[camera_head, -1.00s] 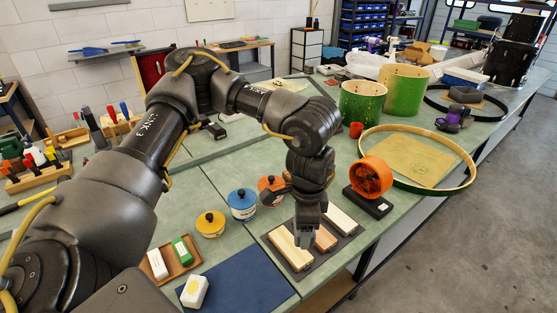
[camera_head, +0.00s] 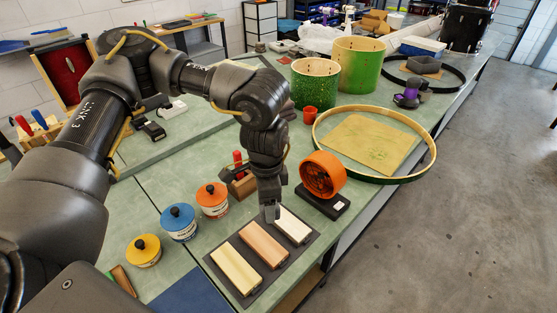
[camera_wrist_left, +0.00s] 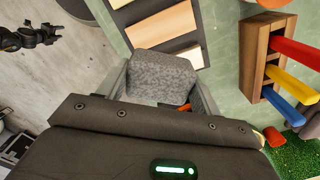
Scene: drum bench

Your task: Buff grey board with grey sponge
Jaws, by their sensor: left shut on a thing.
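My left gripper (camera_head: 270,212) is shut on a grey speckled sponge (camera_wrist_left: 160,76), which shows between its fingers in the left wrist view. In the head view the gripper points down at the far left end of the palest board (camera_head: 293,226); the sponge cannot be made out there. A tan board (camera_head: 263,245) and a cream board (camera_head: 236,269) lie beside it on a dark mat (camera_head: 262,284). No board looks plainly grey; the palest one is off-white. Whether the sponge touches a board cannot be told.
An orange round device (camera_head: 323,175) on a black base stands right of the mat. Orange (camera_head: 212,200), blue (camera_head: 180,223) and yellow (camera_head: 144,251) lidded tins stand to the left. A wooden block with coloured handles (camera_wrist_left: 262,55) is close to the gripper.

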